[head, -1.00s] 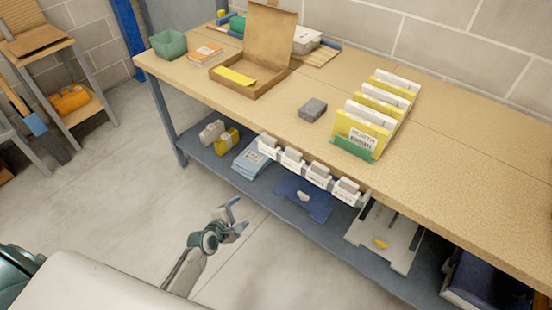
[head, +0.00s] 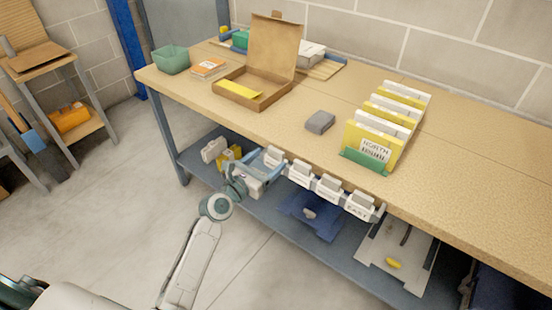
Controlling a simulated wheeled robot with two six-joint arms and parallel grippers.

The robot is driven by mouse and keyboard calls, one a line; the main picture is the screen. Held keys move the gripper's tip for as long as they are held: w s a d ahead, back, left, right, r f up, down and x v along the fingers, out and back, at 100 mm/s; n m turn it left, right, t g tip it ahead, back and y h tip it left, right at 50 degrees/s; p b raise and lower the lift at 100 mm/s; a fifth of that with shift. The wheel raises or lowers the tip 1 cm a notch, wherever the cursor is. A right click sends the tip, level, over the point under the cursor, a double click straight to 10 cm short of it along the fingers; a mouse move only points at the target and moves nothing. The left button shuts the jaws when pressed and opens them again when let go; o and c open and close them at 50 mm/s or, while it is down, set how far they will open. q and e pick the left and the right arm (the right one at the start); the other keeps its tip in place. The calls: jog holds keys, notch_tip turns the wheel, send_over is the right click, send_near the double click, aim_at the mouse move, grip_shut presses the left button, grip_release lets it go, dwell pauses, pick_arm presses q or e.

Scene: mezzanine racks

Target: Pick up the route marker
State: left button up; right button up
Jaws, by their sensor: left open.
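I cannot tell for sure which thing is the route marker. A row of white labelled holders (head: 329,190) with grey blocks in them hangs along the bench's front edge; the rightmost (head: 360,205) reads EAST. A separate grey block (head: 320,122) lies on the bench top. My left gripper (head: 243,180) is open, just in front of the lower shelf and close to the leftmost holder (head: 273,158). It partly covers the light blue packets behind it. I cannot tell whether it touches anything. My right gripper is not in view.
The bench top (head: 480,190) holds an open cardboard box (head: 262,100), a green bin (head: 171,60) and a card rack marked NORTH (head: 372,155). The lower shelf holds yellow and grey items, a blue piece (head: 312,218) and a pale board (head: 400,262). The floor in front is clear.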

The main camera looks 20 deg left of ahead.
aim_at(275, 156)
pick_arm(q)
jog(key=x, duration=0.4)
jog(key=shift+w+d+f, duration=0.2)
jog(key=shift+w+f, duration=0.05)
jog(key=shift+w, duration=0.05)
jog(key=c, duration=1)
jog(key=shift+r, duration=0.1)
jog(key=shift+c, duration=0.2)
